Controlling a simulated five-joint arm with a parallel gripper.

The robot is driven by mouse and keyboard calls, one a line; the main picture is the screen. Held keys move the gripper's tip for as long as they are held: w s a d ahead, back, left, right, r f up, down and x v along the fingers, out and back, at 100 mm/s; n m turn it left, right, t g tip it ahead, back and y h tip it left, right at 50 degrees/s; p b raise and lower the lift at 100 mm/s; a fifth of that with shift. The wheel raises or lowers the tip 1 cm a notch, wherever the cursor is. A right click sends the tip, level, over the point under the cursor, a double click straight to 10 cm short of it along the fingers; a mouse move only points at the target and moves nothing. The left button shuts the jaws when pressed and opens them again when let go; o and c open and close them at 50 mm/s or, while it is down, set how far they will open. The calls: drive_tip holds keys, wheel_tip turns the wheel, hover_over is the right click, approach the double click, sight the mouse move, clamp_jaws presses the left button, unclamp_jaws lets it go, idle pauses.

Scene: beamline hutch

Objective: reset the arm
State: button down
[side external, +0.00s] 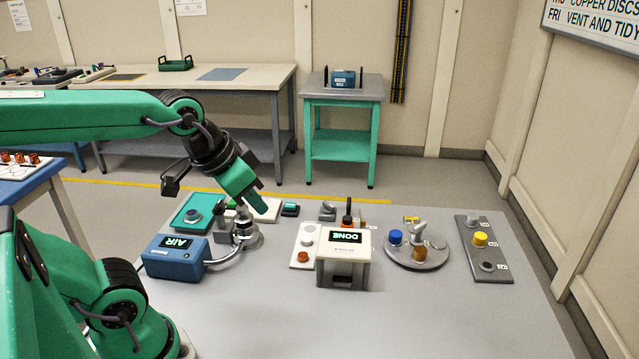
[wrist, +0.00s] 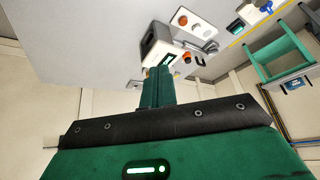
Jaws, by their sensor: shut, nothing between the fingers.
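My gripper (side external: 262,208) is green and dark, and it points down and to the right above the left part of the grey table (side external: 430,320) in the side view. Its fingers are shut with nothing held. In the wrist view the shut fingers of my gripper (wrist: 158,75) stick out over the scene, with the table (wrist: 85,40) beyond. Below the fingertips in the side view stands a round metal stand (side external: 248,240); I cannot tell whether they touch.
A blue box reading AIR (side external: 178,258) stands left of the stand. A white device reading DONE (side external: 345,250) is right of it. Farther right are a round plate (side external: 405,262) with coloured parts and a grey strip (side external: 492,262) with knobs. The table's front is clear.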

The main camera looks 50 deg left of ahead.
drive_tip(key=shift+s+d+f+n, duration=0.1)
drive_tip(key=shift+s+f+n, duration=0.05)
drive_tip(key=shift+s, duration=0.55)
drive_tip(key=shift+s+d+f+n, duration=0.1)
drive_tip(key=shift+s+n, duration=0.05)
drive_tip(key=shift+s, duration=0.55)
idle(0.6)
